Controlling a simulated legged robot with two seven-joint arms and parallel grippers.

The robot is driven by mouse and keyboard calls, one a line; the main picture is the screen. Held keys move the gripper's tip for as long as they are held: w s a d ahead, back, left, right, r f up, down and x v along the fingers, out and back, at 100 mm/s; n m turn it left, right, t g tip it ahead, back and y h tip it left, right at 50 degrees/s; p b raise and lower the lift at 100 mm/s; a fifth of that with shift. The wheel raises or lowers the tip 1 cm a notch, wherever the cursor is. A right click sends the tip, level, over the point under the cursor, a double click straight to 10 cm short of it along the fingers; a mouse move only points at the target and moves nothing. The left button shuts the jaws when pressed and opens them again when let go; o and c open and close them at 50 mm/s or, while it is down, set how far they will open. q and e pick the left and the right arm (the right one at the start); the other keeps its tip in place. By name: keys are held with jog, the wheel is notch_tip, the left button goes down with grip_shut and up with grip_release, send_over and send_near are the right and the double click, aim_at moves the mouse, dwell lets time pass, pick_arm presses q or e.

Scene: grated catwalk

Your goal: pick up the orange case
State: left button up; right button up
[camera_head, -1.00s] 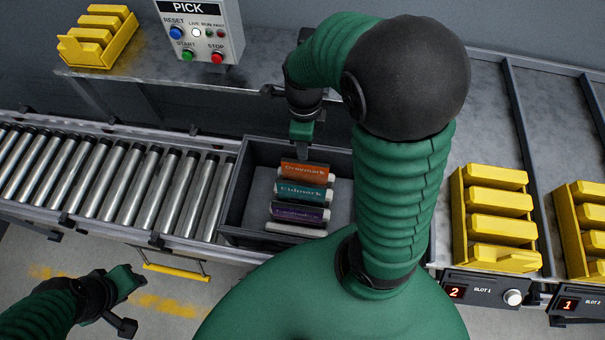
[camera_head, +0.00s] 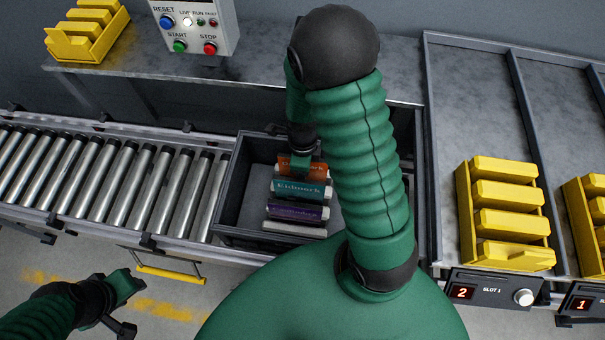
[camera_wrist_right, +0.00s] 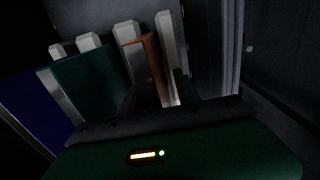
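The orange case (camera_head: 288,169) stands at the back of a row of cases in the grey bin. My right gripper (camera_head: 302,165) is down in the bin at this case and covers part of it. In the right wrist view the orange case (camera_wrist_right: 154,62) is seen edge-on, with my right gripper's dark fingers (camera_wrist_right: 160,92) apart on either side of its near end. Whether they touch it is too dark to tell. My left gripper (camera_head: 128,288) hangs at the lower left, away from the bin; its finger opening is unclear.
A teal case (camera_head: 300,190) and a purple case (camera_head: 297,212) stand in front of the orange one in the bin (camera_head: 226,195). A roller conveyor (camera_head: 110,185) lies left. Yellow racks (camera_head: 507,257) stand right. A control box (camera_head: 195,25) is behind.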

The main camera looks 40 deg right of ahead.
jog(key=shift+c, duration=0.5)
jog(key=shift+r, duration=0.1)
grip_shut()
jog(key=shift+s, duration=0.1)
